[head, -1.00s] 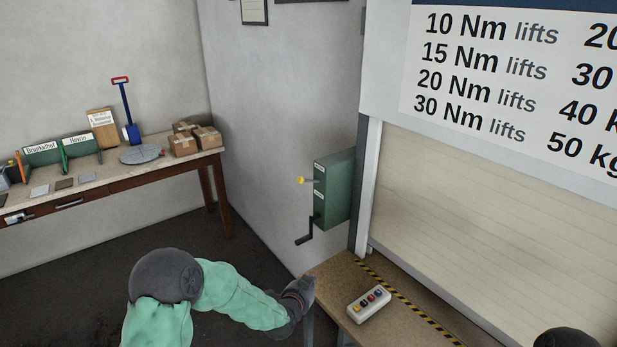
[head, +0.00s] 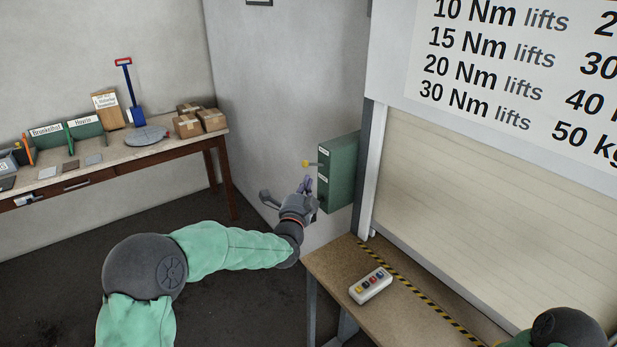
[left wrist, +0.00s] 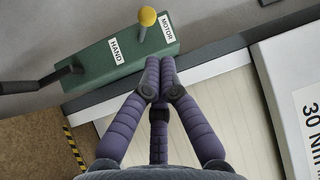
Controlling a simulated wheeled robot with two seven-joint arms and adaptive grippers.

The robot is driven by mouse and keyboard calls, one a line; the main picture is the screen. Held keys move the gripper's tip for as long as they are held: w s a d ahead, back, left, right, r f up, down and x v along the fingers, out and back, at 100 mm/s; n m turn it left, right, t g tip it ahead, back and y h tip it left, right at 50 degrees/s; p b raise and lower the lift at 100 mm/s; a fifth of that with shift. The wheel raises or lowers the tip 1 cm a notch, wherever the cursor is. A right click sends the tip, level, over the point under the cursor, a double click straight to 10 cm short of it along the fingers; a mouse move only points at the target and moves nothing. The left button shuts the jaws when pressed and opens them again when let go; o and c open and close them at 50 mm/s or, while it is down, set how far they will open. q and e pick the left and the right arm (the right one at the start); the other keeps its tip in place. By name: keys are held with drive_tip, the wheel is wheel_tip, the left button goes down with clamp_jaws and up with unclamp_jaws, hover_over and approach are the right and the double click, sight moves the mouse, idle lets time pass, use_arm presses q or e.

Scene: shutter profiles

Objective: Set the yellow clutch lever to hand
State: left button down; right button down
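The green winch box (head: 341,172) is on the wall left of the shutter. Its clutch lever has a yellow knob (head: 305,163) and stands out from the face. In the left wrist view the yellow knob (left wrist: 148,16) is on a stem rising from between the HAND label (left wrist: 117,50) and the MOTOR label (left wrist: 167,28), nearer MOTOR. My left gripper (head: 306,184) is just below the knob and apart from it. In the left wrist view its fingertips (left wrist: 160,64) are together with nothing between them. My right gripper is out of view.
A dark crank (head: 267,199) sticks out from the box, left of my left gripper. A wooden table (head: 335,268) with a button box (head: 370,285) stands below, before the shutter (head: 490,180). A workbench (head: 150,150) is at the left.

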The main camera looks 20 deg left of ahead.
sight(313, 164)
use_arm(q)
drive_tip(key=w, duration=0.3)
drive_tip(key=w+r, duration=0.1)
drive_tip(key=w, duration=0.5)
drive_tip(key=shift+a+r, duration=0.15)
drive_tip(key=shift+a, duration=0.05)
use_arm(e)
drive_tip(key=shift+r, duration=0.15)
use_arm(q)
drive_tip(key=shift+s, duration=0.1)
